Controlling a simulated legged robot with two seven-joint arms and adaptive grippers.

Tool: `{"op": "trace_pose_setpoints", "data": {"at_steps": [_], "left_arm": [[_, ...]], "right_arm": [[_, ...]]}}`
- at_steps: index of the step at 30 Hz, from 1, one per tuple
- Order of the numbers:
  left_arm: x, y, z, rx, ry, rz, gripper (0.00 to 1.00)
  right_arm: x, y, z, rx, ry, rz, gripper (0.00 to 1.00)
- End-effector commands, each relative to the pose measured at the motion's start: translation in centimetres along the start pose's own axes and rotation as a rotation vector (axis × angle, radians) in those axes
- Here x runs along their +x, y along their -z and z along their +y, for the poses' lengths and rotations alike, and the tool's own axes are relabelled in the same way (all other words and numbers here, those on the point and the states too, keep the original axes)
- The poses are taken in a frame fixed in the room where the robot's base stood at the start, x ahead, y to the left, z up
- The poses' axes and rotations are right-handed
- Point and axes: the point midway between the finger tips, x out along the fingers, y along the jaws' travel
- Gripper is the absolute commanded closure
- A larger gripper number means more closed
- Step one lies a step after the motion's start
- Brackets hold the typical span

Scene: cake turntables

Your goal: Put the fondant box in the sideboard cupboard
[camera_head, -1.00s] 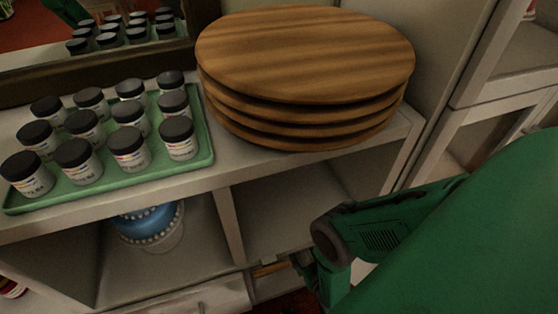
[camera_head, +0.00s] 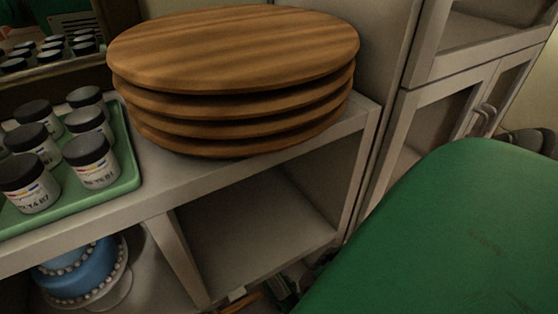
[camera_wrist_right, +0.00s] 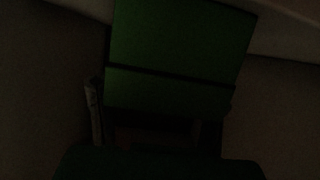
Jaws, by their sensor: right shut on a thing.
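The sideboard (camera_head: 345,125) stands ahead, with an empty open compartment (camera_head: 250,235) at its right and another holding a blue cake at its left. My right gripper (camera_head: 284,291) is low at the bottom of the head view, mostly hidden by my green arm. In the very dark right wrist view, a green box-shaped thing with a seam, apparently the fondant box (camera_wrist_right: 180,45), is at the gripper, which is shut on it. The exact finger contact is too dark to make out. The box cannot be made out in the head view. My left gripper is not in view.
Stacked round wooden boards (camera_head: 235,50) and a green tray (camera_head: 125,180) of black-lidded jars stand on the sideboard top. The blue cake (camera_head: 80,272) sits in the left compartment. A tall cabinet (camera_head: 400,125) with handles stands close at the right.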

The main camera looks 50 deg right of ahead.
Motion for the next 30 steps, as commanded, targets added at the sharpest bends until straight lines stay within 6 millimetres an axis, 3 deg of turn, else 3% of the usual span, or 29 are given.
{"op": "trace_pose_setpoints", "data": {"at_steps": [9,10,11,23,30], "left_arm": [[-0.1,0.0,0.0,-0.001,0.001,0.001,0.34],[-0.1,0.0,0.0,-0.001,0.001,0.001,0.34],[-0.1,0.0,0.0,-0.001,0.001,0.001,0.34],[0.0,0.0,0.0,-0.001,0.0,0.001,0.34],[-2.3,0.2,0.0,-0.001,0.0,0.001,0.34]], "right_arm": [[0.1,-0.3,-0.1,0.002,0.0,-0.004,0.83],[0.1,-0.3,-0.1,0.002,0.0,-0.006,0.34],[0.1,-0.3,-0.1,0.002,0.0,-0.006,0.23],[0.1,-0.1,-0.1,0.001,0.0,-0.006,0.23],[-5.0,0.2,0.0,0.001,0.0,-0.01,0.23]]}}
